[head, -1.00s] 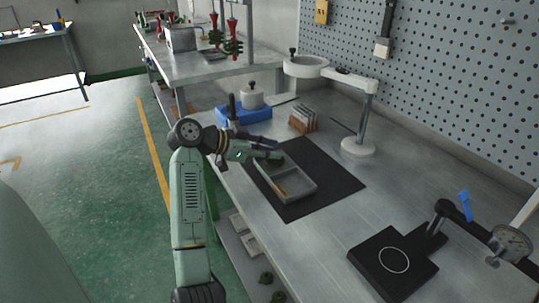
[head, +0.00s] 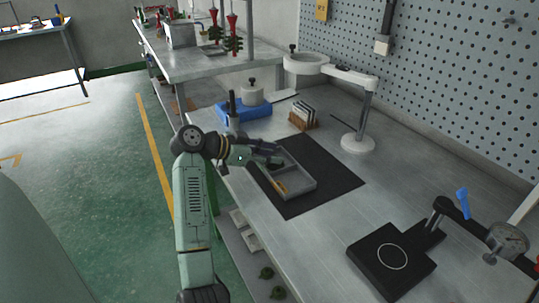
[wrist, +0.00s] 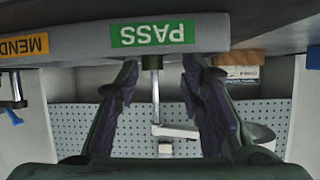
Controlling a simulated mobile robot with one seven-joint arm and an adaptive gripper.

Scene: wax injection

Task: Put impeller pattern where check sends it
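The grey tray (head: 307,191) lies on a black mat on the bench, with an orange label on its near side. The wrist view shows the tray wall (wrist: 75,25) with a green PASS label (wrist: 153,33) and an orange MEND label (wrist: 24,46). My gripper (head: 276,157) is low over the tray's far left part. The black gauge plate (head: 367,265) with a white ring looks empty.
A dial gauge (head: 510,242) stands at the right. A card rack (head: 304,117), a blue box (head: 243,112) and a ring-headed stand (head: 358,144) are behind the mat (head: 340,180). Small green parts (head: 266,272) sit below the bench. The bench between mat and gauge plate is clear.

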